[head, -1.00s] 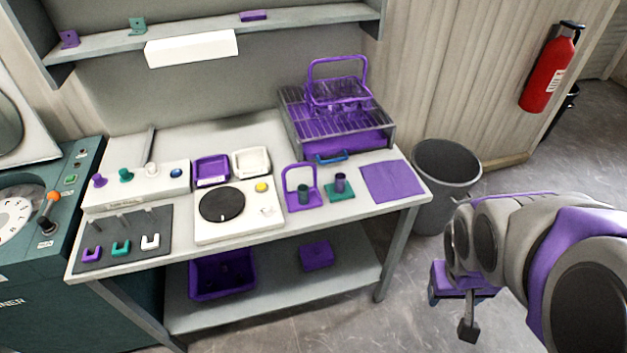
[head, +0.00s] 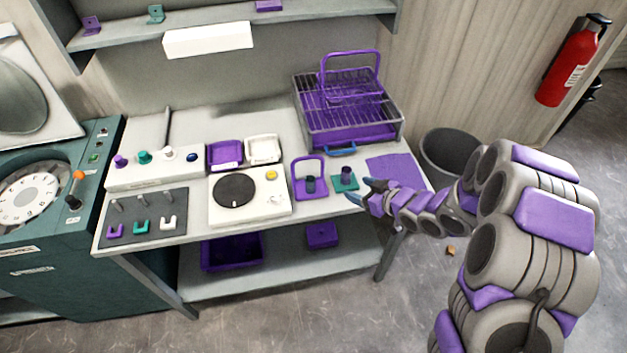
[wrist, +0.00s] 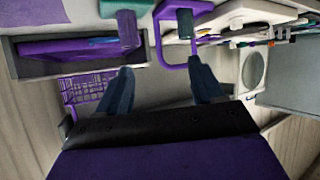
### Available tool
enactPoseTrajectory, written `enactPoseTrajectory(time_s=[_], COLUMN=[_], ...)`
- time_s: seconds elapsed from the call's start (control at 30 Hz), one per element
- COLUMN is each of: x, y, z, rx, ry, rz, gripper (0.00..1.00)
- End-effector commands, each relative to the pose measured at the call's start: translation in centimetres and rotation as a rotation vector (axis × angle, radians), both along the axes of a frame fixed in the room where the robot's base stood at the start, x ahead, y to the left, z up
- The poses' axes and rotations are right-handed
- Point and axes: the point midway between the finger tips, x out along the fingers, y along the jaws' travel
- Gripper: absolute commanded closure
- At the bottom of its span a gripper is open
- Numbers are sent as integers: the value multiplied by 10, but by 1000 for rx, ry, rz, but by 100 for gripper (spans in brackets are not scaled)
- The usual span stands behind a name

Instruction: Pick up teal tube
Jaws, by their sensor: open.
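The teal tube (head: 310,185), dark in this light, stands upright in a purple holder (head: 298,190) with a tall loop handle on the bench. A dark tube (wrist: 185,22) within the purple loop (wrist: 160,45) in the wrist view appears to be the same one. A purple tube (wrist: 129,30) stands on a teal base (head: 345,184) just right of it in the head view. My gripper (head: 360,190) is open and empty, at the bench's front edge beside the teal base. Its two dark fingers (wrist: 160,68) point toward the tubes and are apart from both.
A purple mat (head: 400,168) lies right of the teal base, partly behind my arm. A wire rack with a purple basket (head: 350,108) stands behind. A white device with a black disc (head: 250,205) is to the left. A grey bin (head: 450,150) stands right of the bench.

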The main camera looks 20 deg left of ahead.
Motion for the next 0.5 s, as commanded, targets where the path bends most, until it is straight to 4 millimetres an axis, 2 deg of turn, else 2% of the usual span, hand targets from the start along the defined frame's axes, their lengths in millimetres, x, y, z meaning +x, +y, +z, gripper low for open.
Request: enactPoseTrajectory(time_s=[0.1,0.23,0.5], x=[-11,-15,-1], y=[19,29,59], z=[0,-1,-16], rx=[74,115,120], ry=[2,1,1], rz=[55,82,87], gripper=[33,33,33])
